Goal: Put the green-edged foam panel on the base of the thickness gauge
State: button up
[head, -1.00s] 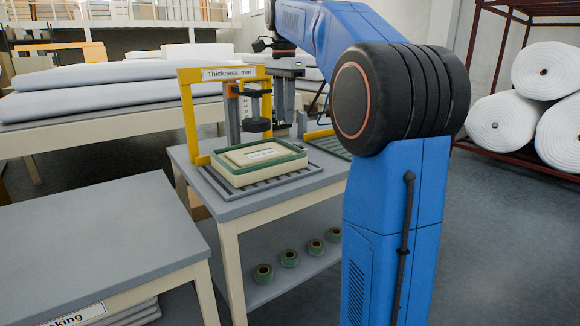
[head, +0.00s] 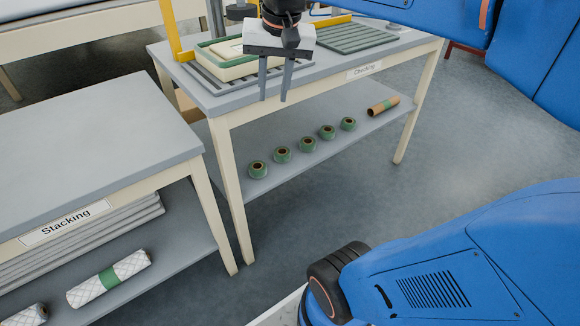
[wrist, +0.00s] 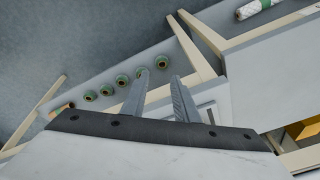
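The green-edged foam panel (head: 228,72) is cream with a green border and lies flat on the slatted grey base (head: 205,78) of the thickness gauge. The fingers also show apart in the wrist view (wrist: 160,77), where the panel is not seen.
The stacking table (head: 90,150) at left has a bare top. The floor at right is clear.

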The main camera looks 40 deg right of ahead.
jog(key=s+a+f+n+t, duration=0.1)
jog(key=s+f+n, duration=0.2)
jog(key=s+f, duration=0.2)
jog(key=s+a+f+n, duration=0.2)
jog(key=s+f, duration=0.4)
jog(key=f, duration=0.4)
jog(key=shift+s+a+n+t, duration=0.15)
jog(key=shift+a+n+t, duration=0.2)
jog(key=shift+n, duration=0.35)
jog(key=shift+d+r, duration=0.1)
